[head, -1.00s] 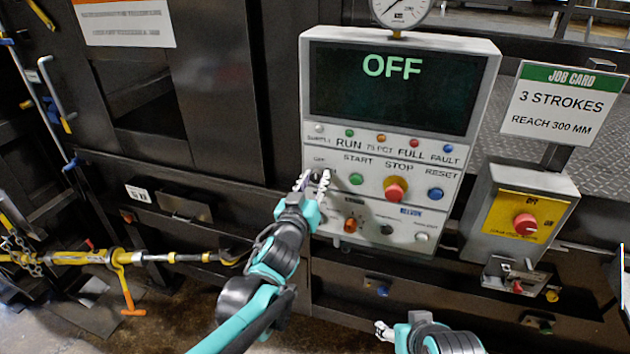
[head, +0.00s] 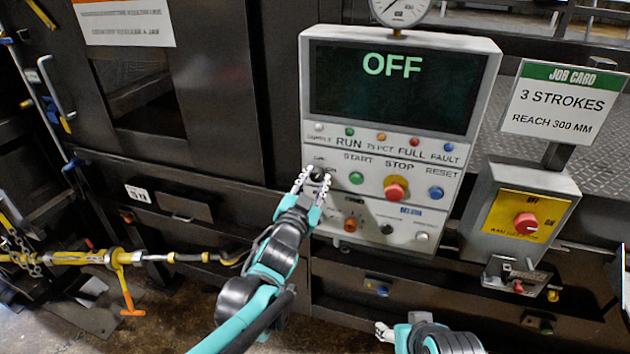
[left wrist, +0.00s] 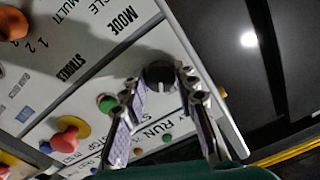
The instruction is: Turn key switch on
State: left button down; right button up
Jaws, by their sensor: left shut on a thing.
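The key switch is a dark round knob (head: 317,174) at the left edge of the white control panel (head: 478,56), left of the green START button. My left gripper (head: 314,183) is at the panel with a finger on each side of this knob and is shut on it. In the left wrist view the knob (left wrist: 159,75) shows between the fingertips, with a pale mark on its face. The panel's screen (head: 392,88) reads OFF. My right gripper (head: 384,331) is low in the head view, away from the panel; its jaw state is unclear.
The green START button (head: 356,178), red STOP button (head: 396,188) and blue RESET button (head: 436,193) are close to the right. An orange knob (head: 350,224) is below. A yellow-faced box with a red switch (head: 525,223) stands further right.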

pick_arm(q)
jog(key=m, duration=0.5)
jog(key=shift+m, duration=0.3)
dwell(0.4)
jog(key=c, duration=1.2)
grip_release()
jog(key=shift+o, duration=0.2)
jog(key=v, duration=1.2)
jog(key=shift+f, duration=0.1)
